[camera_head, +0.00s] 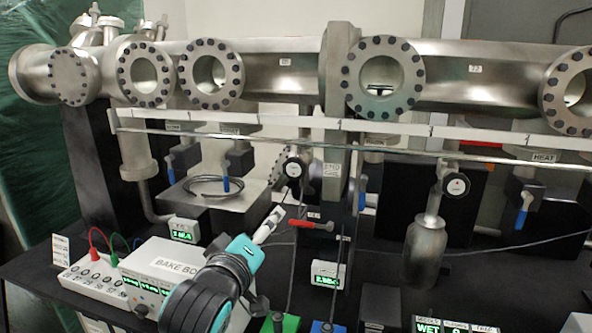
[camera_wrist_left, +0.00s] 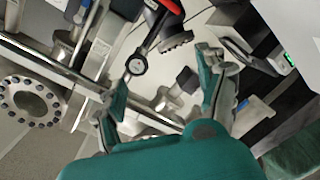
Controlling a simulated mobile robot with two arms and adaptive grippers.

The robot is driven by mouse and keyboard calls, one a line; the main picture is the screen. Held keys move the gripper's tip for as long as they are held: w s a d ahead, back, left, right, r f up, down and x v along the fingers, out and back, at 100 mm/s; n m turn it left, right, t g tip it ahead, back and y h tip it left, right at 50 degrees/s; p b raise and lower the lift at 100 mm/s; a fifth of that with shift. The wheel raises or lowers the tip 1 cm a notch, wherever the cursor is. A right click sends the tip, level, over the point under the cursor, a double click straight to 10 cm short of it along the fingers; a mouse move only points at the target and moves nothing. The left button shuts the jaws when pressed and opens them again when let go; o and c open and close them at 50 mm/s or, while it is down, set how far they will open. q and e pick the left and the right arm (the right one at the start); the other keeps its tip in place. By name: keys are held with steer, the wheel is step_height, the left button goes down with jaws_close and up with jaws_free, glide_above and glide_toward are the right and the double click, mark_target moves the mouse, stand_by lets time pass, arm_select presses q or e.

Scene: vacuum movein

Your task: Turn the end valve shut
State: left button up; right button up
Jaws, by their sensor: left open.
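A valve with a red lever handle (camera_head: 312,225) sits near the middle of the head view, below a small white label (camera_head: 332,170) that I cannot read surely. The lever lies roughly level. A red handle (camera_wrist_left: 170,6) also shows at the top edge of the left wrist view, partly cut off. My left gripper (camera_head: 270,224) is just left of the red lever in the head view, apart from it as far as I can tell. In the left wrist view its two fingers (camera_wrist_left: 163,95) are spread with nothing held between them. My right gripper is not in view.
Steel pipework with bolted flanges (camera_head: 385,77) runs across the top. A black round knob (camera_head: 294,167) hangs above the gripper, and blue-handled valves (camera_head: 522,215) stand on both sides. A white box labelled BAKE (camera_head: 175,265) and a grey cylinder (camera_head: 425,250) flank the arm. Loose cables cross nearby.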

mark_target(295, 171)
arm_select(q)
step_height(295, 171, up, 5)
steer(key=d+t, duration=0.1)
steer(key=d, duration=0.1)
steer(key=shift+n+h, duration=0.3)
steer(key=p+x, duration=0.4)
steer(key=x, duration=1.3)
steer(key=shift+w, duration=0.45)
steer(key=shift+a, duration=0.1)
steer(key=c, duration=1.2)
